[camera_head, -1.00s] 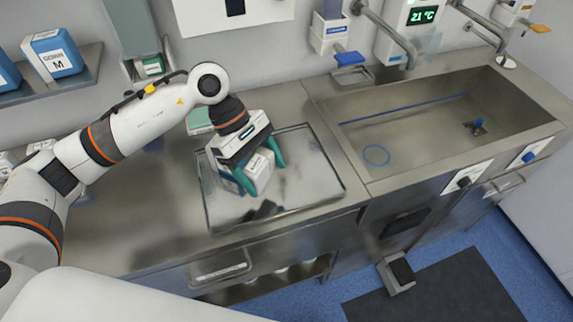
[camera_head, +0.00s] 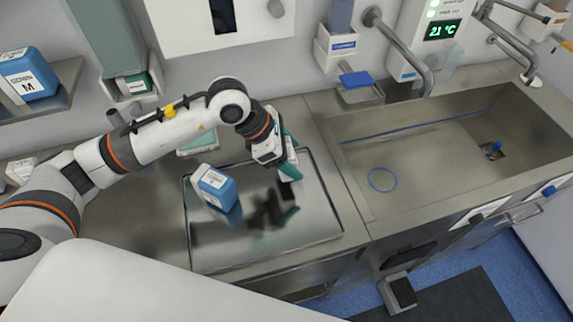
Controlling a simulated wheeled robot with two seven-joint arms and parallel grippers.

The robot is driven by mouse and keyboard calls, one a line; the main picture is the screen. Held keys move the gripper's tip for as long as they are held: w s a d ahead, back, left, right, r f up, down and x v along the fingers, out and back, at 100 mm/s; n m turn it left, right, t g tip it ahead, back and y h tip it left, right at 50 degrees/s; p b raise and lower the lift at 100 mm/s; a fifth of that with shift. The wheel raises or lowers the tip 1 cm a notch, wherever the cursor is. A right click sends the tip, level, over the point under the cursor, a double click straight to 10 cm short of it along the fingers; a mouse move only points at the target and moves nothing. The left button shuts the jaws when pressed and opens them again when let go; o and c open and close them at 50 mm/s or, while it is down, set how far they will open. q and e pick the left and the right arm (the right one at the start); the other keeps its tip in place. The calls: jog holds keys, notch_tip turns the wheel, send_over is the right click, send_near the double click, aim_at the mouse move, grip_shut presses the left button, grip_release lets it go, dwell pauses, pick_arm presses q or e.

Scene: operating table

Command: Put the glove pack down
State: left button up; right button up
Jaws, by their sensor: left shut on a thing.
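The glove pack (camera_head: 216,188), a blue box with white label faces, is on the left part of the shallow metal tray (camera_head: 318,236) and looks slightly tilted. My left gripper (camera_head: 289,168) is low over the back right of the tray, to the right of the pack, with a visible gap between them. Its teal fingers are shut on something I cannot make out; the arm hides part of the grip. My right gripper is not in view.
A green and white box (camera_head: 197,145) lies behind the tray. The sink (camera_head: 430,150), with a blue ring in it, is to the right. A shelf with another glove box (camera_head: 28,80) is at upper left. The front of the tray is clear.

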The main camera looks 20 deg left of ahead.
pick_arm(q)
jog(key=shift+f, duration=0.35)
notch_tip(320, 180, down, 3)
jog(key=shift+w+f+p, duration=0.1)
jog(key=shift+p, duration=0.3)
jog(key=shift+f, duration=0.3)
jog(key=o, duration=1)
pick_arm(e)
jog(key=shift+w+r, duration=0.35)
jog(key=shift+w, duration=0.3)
